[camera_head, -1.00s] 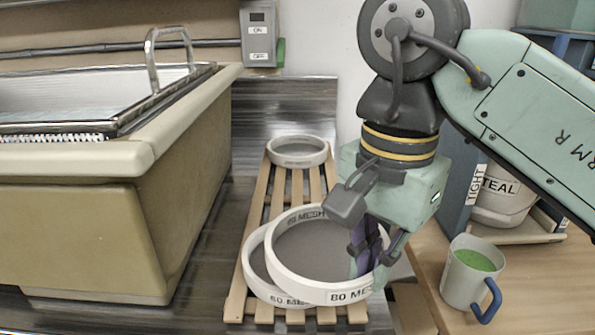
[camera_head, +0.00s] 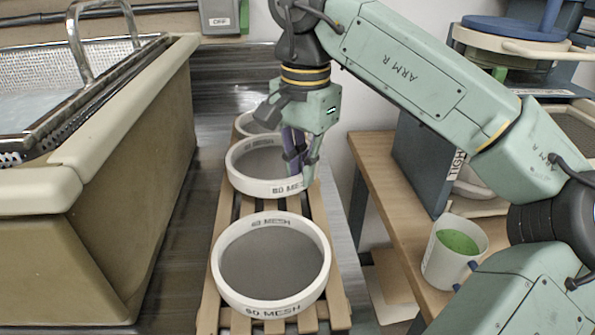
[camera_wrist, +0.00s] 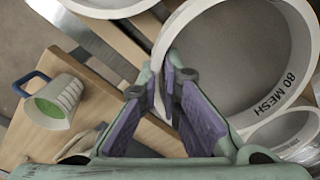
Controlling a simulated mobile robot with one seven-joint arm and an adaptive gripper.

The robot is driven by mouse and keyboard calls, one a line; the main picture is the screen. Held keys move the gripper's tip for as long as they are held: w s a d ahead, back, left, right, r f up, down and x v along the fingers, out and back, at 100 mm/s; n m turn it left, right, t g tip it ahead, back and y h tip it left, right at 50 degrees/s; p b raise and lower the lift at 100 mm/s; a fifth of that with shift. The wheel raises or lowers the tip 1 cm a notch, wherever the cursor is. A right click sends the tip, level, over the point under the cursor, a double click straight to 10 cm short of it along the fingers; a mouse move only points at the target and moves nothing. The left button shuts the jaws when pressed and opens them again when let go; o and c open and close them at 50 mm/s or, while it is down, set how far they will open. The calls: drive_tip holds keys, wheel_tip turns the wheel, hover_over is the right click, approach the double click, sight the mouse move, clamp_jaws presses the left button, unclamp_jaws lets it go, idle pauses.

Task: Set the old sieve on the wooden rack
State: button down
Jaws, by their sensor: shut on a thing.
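My gripper (camera_head: 300,175) is shut on the rim of a round white sieve (camera_head: 252,165) marked 80 MESH, with grey mesh. The held sieve is over the wooden rack (camera_head: 320,225), roughly level; I cannot tell whether it touches the slats. In the wrist view the purple finger pads (camera_wrist: 165,85) close on the rim of this sieve (camera_wrist: 235,60). A similar 80 MESH sieve (camera_head: 268,262) lies on the near end of the rack. Another white sieve (camera_head: 250,121) is at the far end, partly hidden. Which one is old does not show.
A beige sink (camera_head: 120,180) with a metal basket stands along the left. On the right, a wooden table (camera_head: 375,165) bears a white mug (camera_head: 440,265) with green liquid and a blue handle.

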drive_tip(key=shift+w+a, duration=0.25)
drive_tip(key=shift+w, duration=0.7)
drive_tip(key=shift+w+f+p, duration=0.15)
drive_tip(key=shift+f+p, duration=0.2)
drive_tip(key=shift+f, duration=1.75)
drive_tip(key=c, duration=1.8)
unclamp_jaws()
drive_tip(key=shift+r, duration=0.1)
wheel_tip(320, 180, up, 12)
drive_tip(key=shift+r, duration=0.2)
